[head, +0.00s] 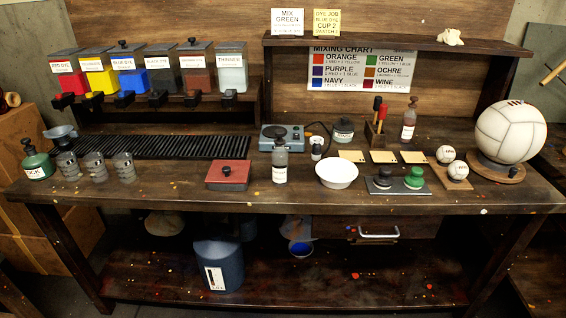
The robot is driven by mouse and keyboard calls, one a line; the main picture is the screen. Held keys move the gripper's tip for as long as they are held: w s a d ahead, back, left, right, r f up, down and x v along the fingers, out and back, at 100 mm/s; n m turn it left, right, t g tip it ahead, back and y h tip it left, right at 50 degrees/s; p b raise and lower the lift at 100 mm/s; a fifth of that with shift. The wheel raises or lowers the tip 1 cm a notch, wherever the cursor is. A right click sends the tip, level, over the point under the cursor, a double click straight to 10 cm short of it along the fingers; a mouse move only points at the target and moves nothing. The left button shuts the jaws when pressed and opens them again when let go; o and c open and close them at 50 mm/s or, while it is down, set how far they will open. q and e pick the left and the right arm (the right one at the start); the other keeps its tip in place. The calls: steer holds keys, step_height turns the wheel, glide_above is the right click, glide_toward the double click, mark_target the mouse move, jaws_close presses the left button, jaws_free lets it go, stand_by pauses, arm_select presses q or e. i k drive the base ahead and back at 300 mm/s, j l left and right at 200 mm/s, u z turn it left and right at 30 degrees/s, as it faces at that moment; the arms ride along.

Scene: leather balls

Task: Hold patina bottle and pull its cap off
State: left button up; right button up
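Several capped bottles stand on the workbench, and I cannot read which label says patina. A reddish-brown bottle (408,127) with a dark cap (412,102) stands upright at the back right. A dark green bottle (36,164) with a black top and a label partly readable as "CK" stands at the far left. Neither of my grippers is in view.
Around the bottles are a red box (228,175), a white bowl (337,174), a blue device (285,137), cups (96,166) and a black rack (165,147). A large ball (510,132) stands at right. The bench (180,198) has bare wood along its front.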

mark_target(279, 154)
steer(key=i+j+z, duration=0.1)
steer(key=j+z, duration=0.3)
steer(key=j, duration=0.45)
steer(key=j+z, duration=0.35)
steer(key=j, duration=0.45)
steer(key=k+j+z, duration=0.2)
steer(key=j+z, duration=0.2)
steer(key=j, duration=0.4)
